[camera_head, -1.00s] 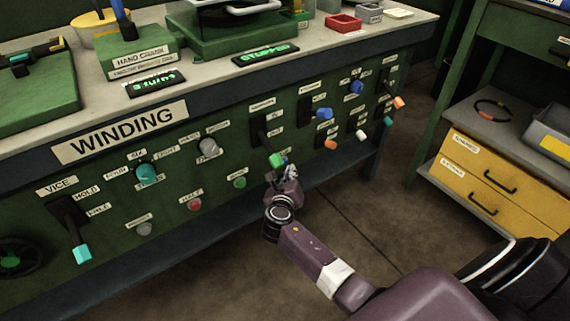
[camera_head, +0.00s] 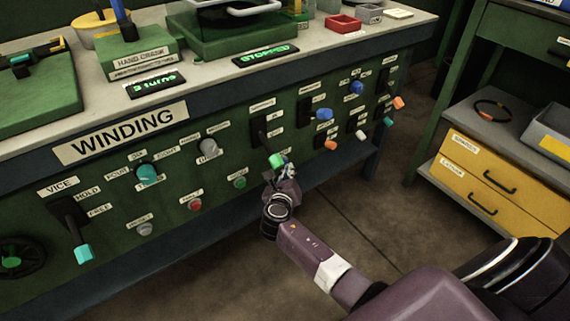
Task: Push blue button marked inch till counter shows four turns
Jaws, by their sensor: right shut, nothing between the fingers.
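The green counter display (camera_head: 156,85) sits on the bench top below the hand crank box; its digit is too blurred to read surely. A second display (camera_head: 265,54) reads STOPPED. My right gripper (camera_head: 288,171) is shut and empty, close to the panel front just below and right of a green-handled lever (camera_head: 275,160). Bluish bits show at its fingertips, but I cannot tell whether they are the inch button. That button and its label are not clearly visible; my gripper covers this part of the panel. Whether the fingertips touch the panel is unclear. My left gripper is out of view.
The WINDING panel carries a green button (camera_head: 239,182), a red button (camera_head: 196,205), a grey button (camera_head: 145,229), a teal knob (camera_head: 147,173) and a teal-handled lever (camera_head: 84,253). More coloured controls are at right. A cabinet with yellow drawers (camera_head: 505,184) stands right. Floor between is clear.

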